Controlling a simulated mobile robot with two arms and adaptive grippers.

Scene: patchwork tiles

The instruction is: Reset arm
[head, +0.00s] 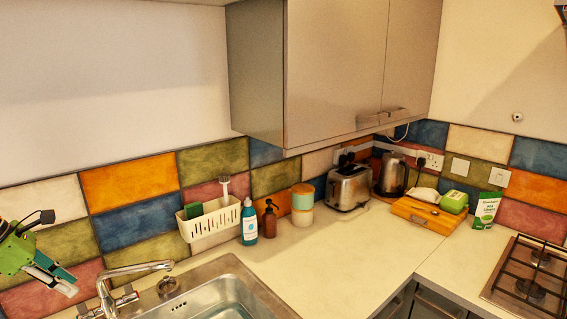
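My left gripper (62,280) is at the left edge, raised in front of the tiled wall and to the left of the sink tap. Its green body, a black part and a pale and teal finger end show. Its fingers overlap in this view, so I cannot tell whether they are open or shut. No held object can be made out. My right gripper is not in view.
The tap (136,268) and steel sink (225,292) are closest to the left gripper. A white caddy (211,220), blue bottle (249,222), brown bottle (269,219), toaster (348,187) and kettle (391,176) line the wall. A cupboard (335,70) overhangs. The middle counter (350,245) is clear.

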